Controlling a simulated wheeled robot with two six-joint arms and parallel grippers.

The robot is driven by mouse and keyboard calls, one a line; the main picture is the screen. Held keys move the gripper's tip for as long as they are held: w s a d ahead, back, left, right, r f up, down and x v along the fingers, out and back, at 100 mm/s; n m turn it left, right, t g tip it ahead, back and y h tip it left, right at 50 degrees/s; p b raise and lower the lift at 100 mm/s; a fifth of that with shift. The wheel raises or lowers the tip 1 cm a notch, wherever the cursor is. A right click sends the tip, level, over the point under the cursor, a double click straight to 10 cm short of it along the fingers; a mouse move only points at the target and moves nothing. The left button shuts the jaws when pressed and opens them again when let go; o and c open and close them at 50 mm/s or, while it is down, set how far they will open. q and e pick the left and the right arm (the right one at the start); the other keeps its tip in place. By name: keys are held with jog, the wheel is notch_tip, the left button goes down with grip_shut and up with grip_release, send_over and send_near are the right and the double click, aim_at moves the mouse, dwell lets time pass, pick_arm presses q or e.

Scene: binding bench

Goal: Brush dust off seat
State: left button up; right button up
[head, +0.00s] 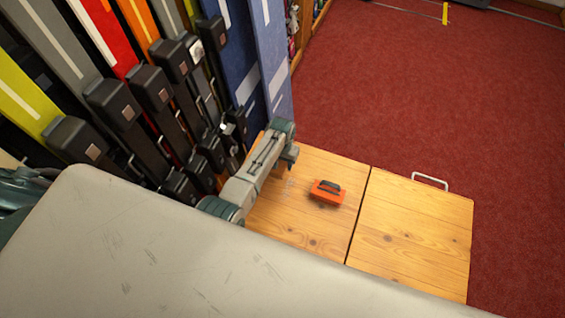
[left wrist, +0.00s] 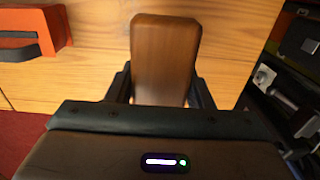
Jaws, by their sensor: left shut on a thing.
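The seat is a light wooden bench top in two panels; the left panel (head: 300,232) has small grey specks near my arm. In the left wrist view my left gripper (left wrist: 161,82) is shut on a brown wooden block or handle (left wrist: 166,50), likely the brush. Any bristles are hidden. The wood of the seat (left wrist: 100,70) shows behind it; I cannot tell whether they touch. In the head view my left arm reaches over the left panel, and its gripper is hidden behind the arm. My right gripper is not in view.
An orange block with a black handle (head: 327,192) lies on the left panel. The right panel (head: 415,235) is clear and has a white handle (head: 430,181). Skis with black bindings (head: 120,105) stand close on the left. A grey surface (head: 170,260) fills the front. Red carpet (head: 420,90) lies beyond.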

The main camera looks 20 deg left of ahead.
pick_arm(q)
notch_tip(320, 180, up, 2)
jog(key=shift+r+p, duration=0.15)
jog(key=shift+p, duration=0.55)
